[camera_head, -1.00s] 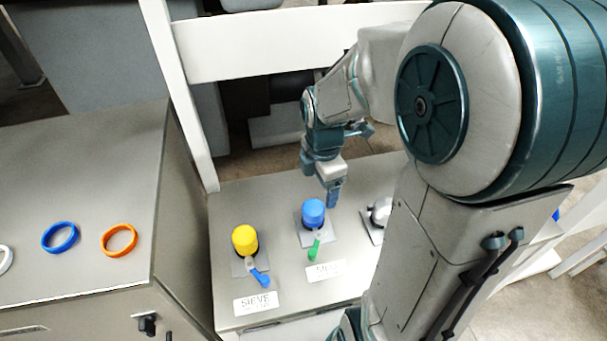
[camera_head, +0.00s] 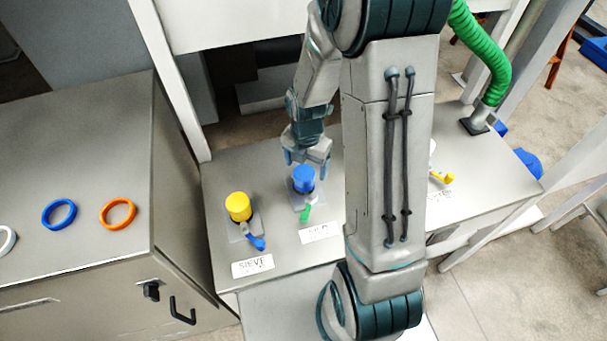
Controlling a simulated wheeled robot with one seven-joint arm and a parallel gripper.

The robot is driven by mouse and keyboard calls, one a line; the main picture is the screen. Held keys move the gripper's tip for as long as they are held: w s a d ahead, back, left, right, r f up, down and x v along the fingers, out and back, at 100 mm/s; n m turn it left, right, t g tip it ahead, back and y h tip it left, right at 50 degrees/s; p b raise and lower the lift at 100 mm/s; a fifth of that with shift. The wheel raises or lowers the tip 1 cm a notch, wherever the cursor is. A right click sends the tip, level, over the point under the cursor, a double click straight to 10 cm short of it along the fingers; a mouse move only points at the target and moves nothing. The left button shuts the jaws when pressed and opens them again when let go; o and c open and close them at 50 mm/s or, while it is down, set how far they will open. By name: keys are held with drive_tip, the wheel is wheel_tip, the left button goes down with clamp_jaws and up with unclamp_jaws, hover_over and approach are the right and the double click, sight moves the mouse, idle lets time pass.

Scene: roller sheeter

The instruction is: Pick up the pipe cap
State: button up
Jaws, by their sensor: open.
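A blue pipe cap (camera_head: 303,178) sits on a pipe fitting on the steel cabinet top, with a green lever in front of it. A yellow pipe cap (camera_head: 238,206) sits on a similar fitting to its left, with a blue lever. The frame does not show which cap is meant. My gripper (camera_head: 306,162) is open, pointing down with its fingers apart, just behind and above the blue cap. I cannot tell whether it touches the cap. My arm hides part of the cabinet top to the right.
A green hose (camera_head: 490,55) runs to a fitting on the cabinet's right. A yellow lever (camera_head: 441,178) shows right of my arm. Left, another cabinet holds a blue ring (camera_head: 59,229), an orange ring (camera_head: 118,228) and a white ring (camera_head: 5,241). A white frame (camera_head: 235,25) stands behind.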

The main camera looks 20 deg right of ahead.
sight(304, 172)
drive_tip(key=shift+w+a+f+p, duration=0.1)
drive_tip(key=shift+w+f+p, duration=0.1)
drive_tip(key=shift+f, duration=0.75)
drive_tip(key=shift+w+f+p, duration=0.1)
drive_tip(key=shift+f+p, duration=0.15)
drive_tip(key=shift+f, duration=0.65)
drive_tip(key=shift+w+a+f+p, duration=0.1)
drive_tip(key=shift+f+p, duration=0.1)
drive_tip(key=shift+f, duration=0.75)
drive_tip(key=c, duration=1.1)
